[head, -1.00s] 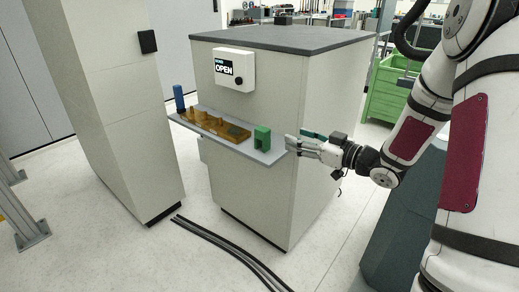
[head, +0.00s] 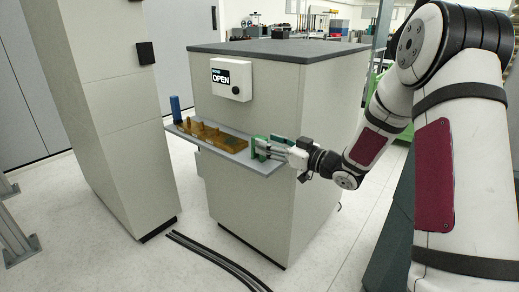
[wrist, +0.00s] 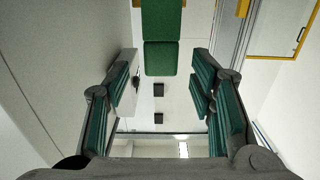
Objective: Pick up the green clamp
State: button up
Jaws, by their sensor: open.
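The green clamp (head: 258,147) stands at the right end of the grey shelf (head: 240,155) in the head view. My gripper (head: 277,149) is at its right side, fingers pointing left at it and partly covering it. In the wrist view the clamp (wrist: 160,58) shows as a green block at the top middle. It lies in line with the gap between the spread green-padded fingers of my gripper (wrist: 161,85). The gripper is open. I cannot tell whether a finger touches the clamp.
A brown stepped holder (head: 215,136) and a blue cylinder (head: 175,107) stand farther left on the shelf. A cabinet with an "OPEN" display (head: 231,79) rises behind it. A tall grey column (head: 95,110) is at left. Dark cables (head: 220,260) lie on the floor.

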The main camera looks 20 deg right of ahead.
aim_at(260, 137)
jog(key=b+x, duration=0.1)
jog(key=x, duration=0.3)
jog(key=shift+w+f, duration=0.15)
grip_shut()
